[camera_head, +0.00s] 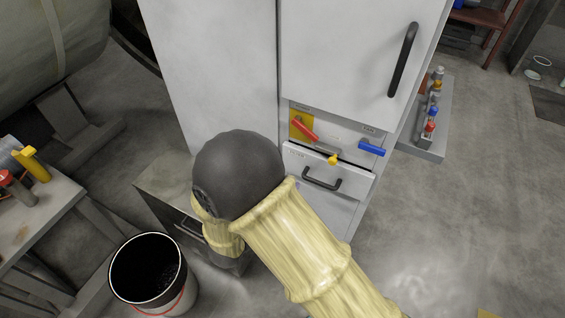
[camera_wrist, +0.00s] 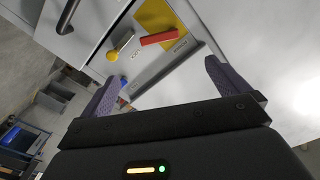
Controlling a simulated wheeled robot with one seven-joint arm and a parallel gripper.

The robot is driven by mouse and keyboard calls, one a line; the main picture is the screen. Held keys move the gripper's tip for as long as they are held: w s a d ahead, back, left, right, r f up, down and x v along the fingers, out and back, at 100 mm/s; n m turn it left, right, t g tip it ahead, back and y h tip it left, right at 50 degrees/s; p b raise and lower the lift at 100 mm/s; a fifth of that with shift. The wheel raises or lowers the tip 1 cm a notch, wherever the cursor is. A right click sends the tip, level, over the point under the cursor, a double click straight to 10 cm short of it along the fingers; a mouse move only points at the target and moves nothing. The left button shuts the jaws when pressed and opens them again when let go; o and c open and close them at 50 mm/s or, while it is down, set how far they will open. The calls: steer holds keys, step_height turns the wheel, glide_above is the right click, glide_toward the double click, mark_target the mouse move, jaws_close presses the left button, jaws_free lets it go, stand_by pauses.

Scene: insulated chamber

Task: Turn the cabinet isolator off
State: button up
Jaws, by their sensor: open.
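The red lever (camera_head: 305,129) sits slanted on a yellow plate (camera_head: 295,118) on the white cabinet's (camera_head: 330,45) control panel; the red lever (camera_wrist: 159,38) and yellow plate (camera_wrist: 152,12) also show in the wrist view. A blue lever (camera_head: 371,148) is on the panel's right, and a yellow knob (camera_head: 333,160) is lower between them. In the head view my arm hides the gripper.
A drawer with a black handle (camera_head: 322,181) is below the panel, a dark gap along its top. A door handle (camera_head: 403,60) is above. A low grey cabinet (camera_head: 160,180) and black bucket (camera_head: 147,270) stand left. Open floor (camera_head: 470,200) lies right.

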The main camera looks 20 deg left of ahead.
steer(key=shift+s, duration=0.3)
